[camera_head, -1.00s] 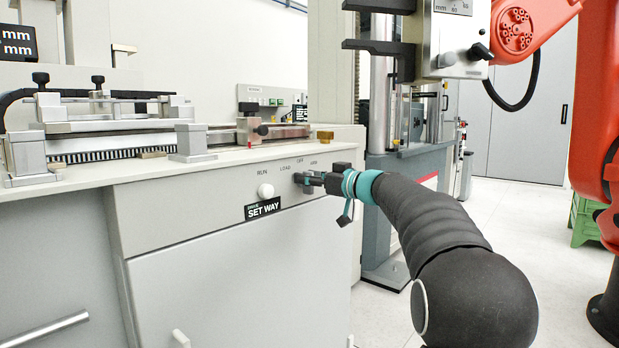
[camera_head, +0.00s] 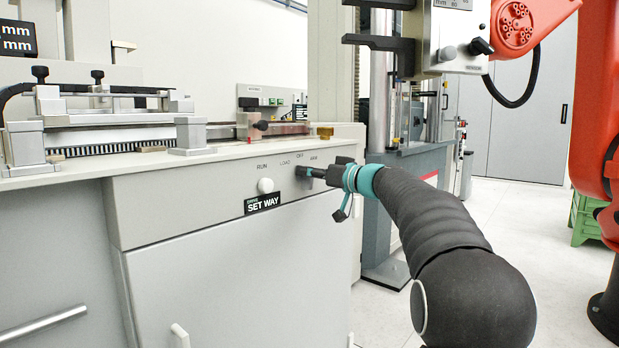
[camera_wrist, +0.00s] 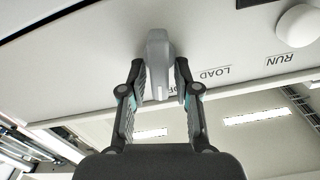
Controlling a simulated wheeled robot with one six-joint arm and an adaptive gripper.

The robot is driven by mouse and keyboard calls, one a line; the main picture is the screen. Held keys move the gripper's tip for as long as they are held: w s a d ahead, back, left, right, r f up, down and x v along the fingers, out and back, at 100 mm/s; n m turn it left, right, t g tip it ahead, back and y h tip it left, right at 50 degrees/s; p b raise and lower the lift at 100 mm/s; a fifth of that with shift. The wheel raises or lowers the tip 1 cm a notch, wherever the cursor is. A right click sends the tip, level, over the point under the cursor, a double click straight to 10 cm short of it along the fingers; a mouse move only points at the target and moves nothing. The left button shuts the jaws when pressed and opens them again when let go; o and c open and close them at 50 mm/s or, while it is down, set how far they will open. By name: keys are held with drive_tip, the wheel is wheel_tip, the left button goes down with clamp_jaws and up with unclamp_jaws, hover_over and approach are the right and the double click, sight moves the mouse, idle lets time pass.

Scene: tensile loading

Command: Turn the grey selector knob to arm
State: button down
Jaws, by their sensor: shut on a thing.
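The grey selector knob (camera_wrist: 158,62) shows in the wrist view as a pale grey lever standing out from the front panel. It lies between the two fingers of my gripper (camera_wrist: 159,85), which are shut on it. In the head view my gripper (camera_head: 312,172) reaches the panel from the right, just below the printed labels, and its dark fingers hide the knob. The labels RUN, LOAD, OFF and ARM (camera_head: 312,158) run left to right above it.
A round white knob (camera_head: 265,186) sits left of my gripper, above the black SET WAY plate (camera_head: 262,204). The panel's countertop (camera_head: 220,156) carries a rail fixture. A grey testing frame (camera_head: 402,150) and an orange robot arm (camera_head: 590,120) stand to the right.

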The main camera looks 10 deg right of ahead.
drive_tip(key=m, duration=0.4)
drive_tip(key=m+b, duration=0.1)
drive_tip(key=m, duration=0.1)
drive_tip(key=shift+w+d+f, duration=0.2)
drive_tip(key=shift+d, duration=0.1)
idle(0.4)
drive_tip(key=c, duration=1.1)
unclamp_jaws()
drive_tip(key=v, duration=1.2)
drive_tip(key=shift+m, duration=0.3)
